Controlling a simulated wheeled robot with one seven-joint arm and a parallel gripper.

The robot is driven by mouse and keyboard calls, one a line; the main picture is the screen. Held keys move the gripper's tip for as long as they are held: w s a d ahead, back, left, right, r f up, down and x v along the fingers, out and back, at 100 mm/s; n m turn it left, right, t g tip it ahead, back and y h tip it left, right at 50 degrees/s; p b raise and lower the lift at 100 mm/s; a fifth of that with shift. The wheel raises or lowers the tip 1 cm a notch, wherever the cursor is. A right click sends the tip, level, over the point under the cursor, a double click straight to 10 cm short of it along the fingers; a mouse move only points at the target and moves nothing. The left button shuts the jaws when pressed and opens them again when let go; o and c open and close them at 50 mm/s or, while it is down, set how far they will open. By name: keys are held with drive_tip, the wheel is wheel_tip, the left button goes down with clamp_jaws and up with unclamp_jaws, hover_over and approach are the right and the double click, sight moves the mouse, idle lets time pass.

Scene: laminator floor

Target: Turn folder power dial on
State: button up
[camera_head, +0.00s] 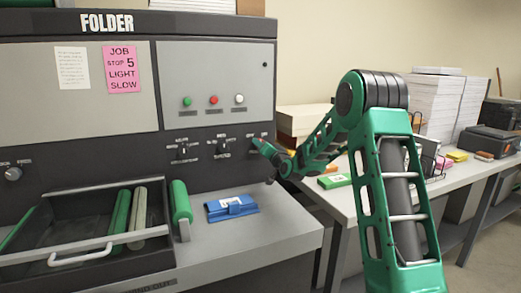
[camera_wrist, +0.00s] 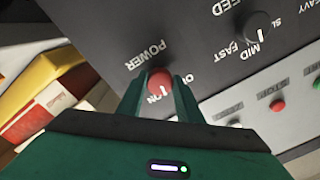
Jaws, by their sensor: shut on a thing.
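The folder machine (camera_head: 80,100) stands at left in the head view, with a dark control strip under its grey panels. In the wrist view, the power dial (camera_wrist: 160,79) is a red knob below the upside-down word POWER, with ON printed beside it. My gripper (camera_wrist: 159,88) has its two green fingers on either side of this dial and is shut on it. A short white mark shows by the dial near ON; I cannot tell exactly how far the dial is turned. In the head view, my gripper (camera_head: 258,146) is at the strip's right end and hides the dial.
Another dial (camera_wrist: 258,25), marked MID and FAST, sits beside it. Red, green and white buttons (camera_head: 213,100) are on the panel above. A side table (camera_head: 345,200) holds paper stacks and boxes at right.

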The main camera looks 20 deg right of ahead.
drive_tip(key=shift+f+m, duration=0.1)
drive_tip(key=shift+m, duration=4)
drive_tip(key=shift+d+h, duration=0.1)
drive_tip(key=shift+h, duration=0.3)
drive_tip(key=o, duration=1)
drive_tip(key=shift+o, duration=0.2)
drive_tip(key=s, duration=1)
drive_tip(key=shift+s+f, duration=0.2)
drive_tip(key=shift+s, duration=0.15)
